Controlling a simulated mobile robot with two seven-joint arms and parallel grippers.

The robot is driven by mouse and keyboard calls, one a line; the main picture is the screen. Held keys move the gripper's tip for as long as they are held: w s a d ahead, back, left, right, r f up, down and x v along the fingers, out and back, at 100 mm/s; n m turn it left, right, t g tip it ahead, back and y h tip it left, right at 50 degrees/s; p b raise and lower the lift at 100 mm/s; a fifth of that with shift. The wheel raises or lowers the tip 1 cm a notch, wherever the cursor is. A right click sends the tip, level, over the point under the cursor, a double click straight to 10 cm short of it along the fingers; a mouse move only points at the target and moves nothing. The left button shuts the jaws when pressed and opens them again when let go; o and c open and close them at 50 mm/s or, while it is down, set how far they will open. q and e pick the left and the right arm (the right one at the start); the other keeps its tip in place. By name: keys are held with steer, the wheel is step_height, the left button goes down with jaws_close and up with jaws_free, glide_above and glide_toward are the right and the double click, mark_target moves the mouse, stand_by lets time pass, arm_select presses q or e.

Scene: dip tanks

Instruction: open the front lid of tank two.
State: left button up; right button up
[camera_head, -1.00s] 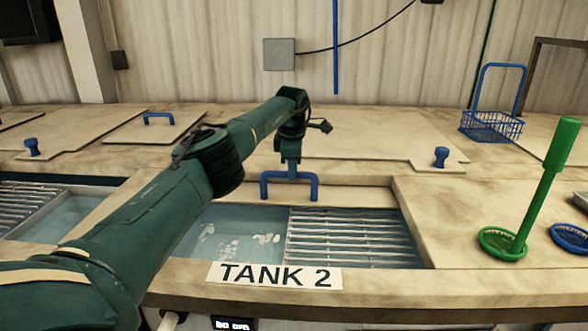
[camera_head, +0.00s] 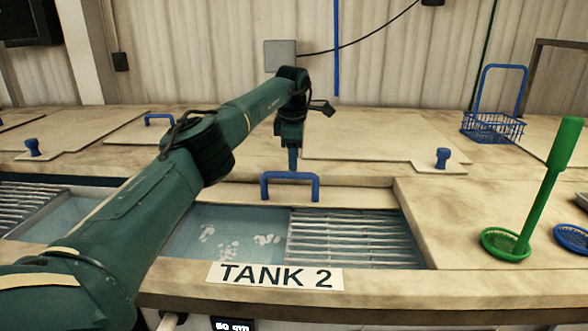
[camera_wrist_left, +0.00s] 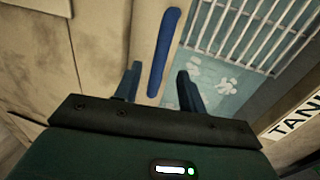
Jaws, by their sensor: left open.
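Tank two, marked by a "TANK 2" label (camera_head: 275,275), has its front opening uncovered, with water (camera_head: 225,235) and a slatted rack (camera_head: 350,238) showing inside. The front lid (camera_head: 350,194) lies at the back of the opening as a narrow visible strip, with its blue handle (camera_head: 290,178) upright on it. My left gripper (camera_head: 293,160) is just above the handle, pointing down, and looks clear of it. In the left wrist view, the open fingers (camera_wrist_left: 159,82) stand either side of the blue handle (camera_wrist_left: 165,50). My right gripper is not in view.
A flat rear lid with a blue knob (camera_head: 442,157) lies behind the opening. Another tank opening (camera_head: 30,205) is at the left. The wall behind carries a grey box (camera_head: 280,55).

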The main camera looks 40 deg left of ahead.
arm_select(q)
step_height(320, 180, up, 8)
steer(key=s, duration=0.1)
steer(key=shift+s+d+r, duration=0.25)
steer(key=shift+d, duration=0.2)
